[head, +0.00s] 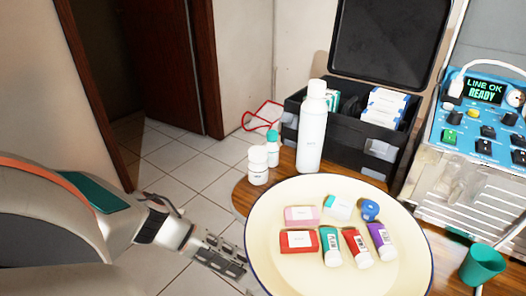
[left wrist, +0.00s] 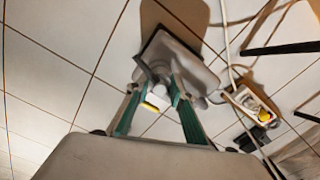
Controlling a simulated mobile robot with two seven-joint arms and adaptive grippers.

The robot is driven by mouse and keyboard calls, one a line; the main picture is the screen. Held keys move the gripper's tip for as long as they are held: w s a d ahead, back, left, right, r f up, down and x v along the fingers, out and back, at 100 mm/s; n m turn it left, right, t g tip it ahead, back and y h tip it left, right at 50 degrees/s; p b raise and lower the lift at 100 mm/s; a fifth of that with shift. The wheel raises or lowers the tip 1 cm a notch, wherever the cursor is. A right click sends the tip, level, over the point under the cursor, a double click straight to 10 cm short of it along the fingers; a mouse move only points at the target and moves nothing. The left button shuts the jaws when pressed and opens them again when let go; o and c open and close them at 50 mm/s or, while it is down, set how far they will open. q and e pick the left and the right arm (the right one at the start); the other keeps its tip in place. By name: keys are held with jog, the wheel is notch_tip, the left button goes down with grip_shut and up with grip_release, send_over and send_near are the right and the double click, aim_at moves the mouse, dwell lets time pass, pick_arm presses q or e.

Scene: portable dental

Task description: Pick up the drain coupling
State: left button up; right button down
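My left gripper (head: 222,262) comes in from the lower left, beside the near left edge of the round tray and above the tiled floor. In the left wrist view its two green-lined fingers (left wrist: 158,92) are apart, pointing down toward the floor. Between them shows a small pale piece with a yellow band (left wrist: 156,101), and just beyond is a grey-white fitting-like shape (left wrist: 162,70) over a dark patch. I cannot tell for sure whether either is the drain coupling, or whether a finger touches it. My right gripper is not in view.
A cream tray (head: 285,270) with several small boxes and tubes stands on a wooden table. White bottles (head: 312,130), an open black case (head: 345,140), a blue control unit (head: 480,125) and a green cup (head: 483,264) surround it. Cables and a socket strip (left wrist: 255,108) lie on the floor.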

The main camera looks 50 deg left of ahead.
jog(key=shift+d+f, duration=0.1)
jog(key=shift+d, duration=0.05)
